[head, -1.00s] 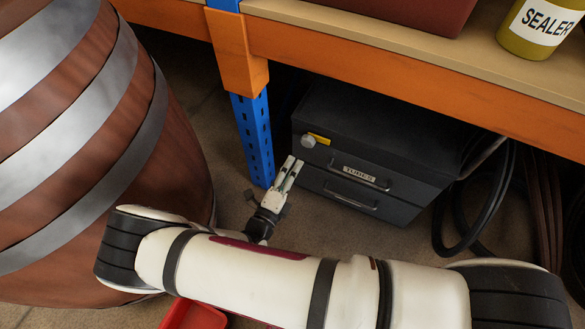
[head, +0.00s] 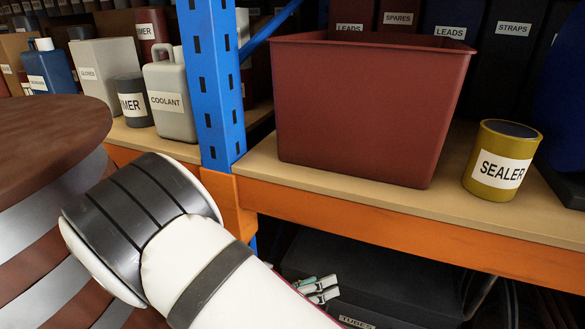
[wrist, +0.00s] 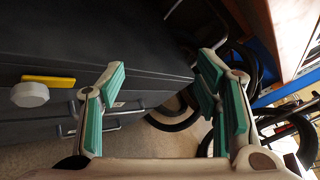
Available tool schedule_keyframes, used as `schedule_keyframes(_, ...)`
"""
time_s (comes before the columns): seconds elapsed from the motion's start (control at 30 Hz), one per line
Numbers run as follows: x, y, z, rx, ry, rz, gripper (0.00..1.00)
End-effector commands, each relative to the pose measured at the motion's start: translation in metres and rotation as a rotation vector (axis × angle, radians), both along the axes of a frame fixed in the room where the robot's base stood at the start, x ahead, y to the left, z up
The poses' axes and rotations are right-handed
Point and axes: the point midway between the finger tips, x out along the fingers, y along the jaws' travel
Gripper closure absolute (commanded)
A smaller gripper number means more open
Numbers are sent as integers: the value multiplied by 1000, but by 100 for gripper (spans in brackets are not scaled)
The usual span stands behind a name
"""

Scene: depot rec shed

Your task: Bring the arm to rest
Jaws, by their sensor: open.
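My gripper (wrist: 165,95) is open, with nothing between its green-padded fingers in the wrist view. In the head view the fingertips (head: 318,289) show low in the picture, in front of the dark cabinet (head: 400,268) under the shelf. My arm fills the lower left of the head view and hides the rest of the gripper. In the wrist view the cabinet (wrist: 120,40) lies ahead and to the left, with a pale knob (wrist: 30,94) and a yellow strip (wrist: 48,81) left of the fingers.
A blue upright (head: 212,85) and the orange shelf beam (head: 400,232) stand close to my arm. A barrel (head: 45,140) is at the left. The shelf holds a red bin (head: 365,110), a sealer tin (head: 502,160) and a coolant jug (head: 170,100). Black hoses (wrist: 180,120) hang near the gripper.

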Motion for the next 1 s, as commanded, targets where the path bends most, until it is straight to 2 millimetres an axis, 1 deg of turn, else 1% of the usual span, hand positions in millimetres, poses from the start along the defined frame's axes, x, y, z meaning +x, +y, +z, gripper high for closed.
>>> schedule_keyframes(0.03, -2, -11, 18, 64, -40, -76, 42)
schedule_keyframes(0.2, -17, -48, 68, 249, -182, -332, 42)
schedule_keyframes(0.37, -40, -80, 110, 407, -323, -572, 42)
schedule_keyframes(0.5, -65, -105, 142, 534, -450, -781, 42)
schedule_keyframes(0.67, -99, -129, 175, 663, -600, -1018, 42)
schedule_keyframes(0.8, -132, -145, 198, 764, -734, -1224, 42)
schedule_keyframes(1.0, -181, -157, 224, 897, -927, -1508, 42)
